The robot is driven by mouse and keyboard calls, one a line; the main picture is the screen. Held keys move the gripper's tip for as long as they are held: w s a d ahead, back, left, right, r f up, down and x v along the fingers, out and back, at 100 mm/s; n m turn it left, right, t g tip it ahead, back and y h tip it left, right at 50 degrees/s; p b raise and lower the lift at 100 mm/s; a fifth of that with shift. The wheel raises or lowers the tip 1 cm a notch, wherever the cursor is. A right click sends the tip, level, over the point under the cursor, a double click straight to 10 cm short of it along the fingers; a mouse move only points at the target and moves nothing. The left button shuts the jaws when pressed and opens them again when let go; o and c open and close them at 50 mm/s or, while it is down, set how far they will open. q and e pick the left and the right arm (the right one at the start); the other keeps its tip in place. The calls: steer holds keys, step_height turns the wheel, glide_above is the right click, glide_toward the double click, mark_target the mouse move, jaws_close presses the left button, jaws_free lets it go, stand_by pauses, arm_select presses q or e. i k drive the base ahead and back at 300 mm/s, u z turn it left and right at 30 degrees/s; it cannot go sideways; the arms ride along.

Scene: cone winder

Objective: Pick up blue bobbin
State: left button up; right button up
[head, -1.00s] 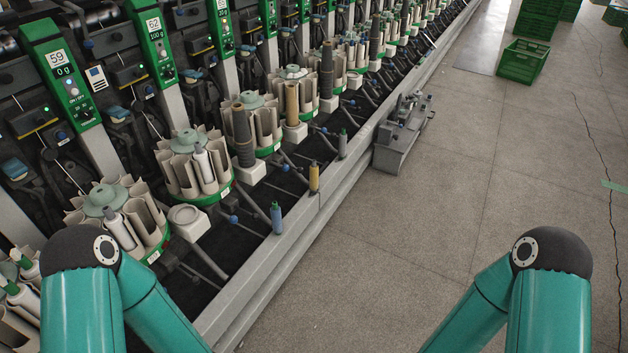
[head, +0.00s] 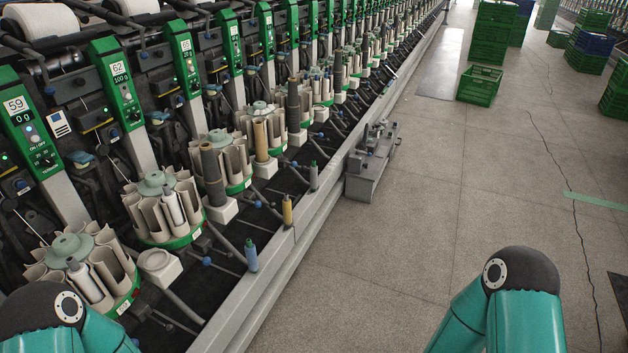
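The blue bobbin (head: 251,255) stands upright near the front ledge of the winder, left of the picture's middle. It is a slim blue tube with a darker green top. A yellow bobbin (head: 287,211) and a grey bobbin (head: 313,176) stand farther along the same ledge, apart from it. Neither gripper is in view. Only the teal upper parts of my arms show at the bottom left and bottom right, both well apart from the blue bobbin.
The winder's grey ledge (head: 262,300) runs diagonally along the machine. Round bobbin magazines (head: 162,208) stand behind it. A grey metal cart (head: 371,160) stands against the ledge. A green crate (head: 479,85) is on the floor.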

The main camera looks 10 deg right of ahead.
mark_target(250, 249)
steer(key=z, duration=0.5)
steer(key=i, duration=2.25)
steer(key=u, duration=0.7)
steer(key=k, duration=0.7)
steer(key=u, duration=0.25)
steer(key=i, duration=0.8)
steer(key=z, duration=0.05)
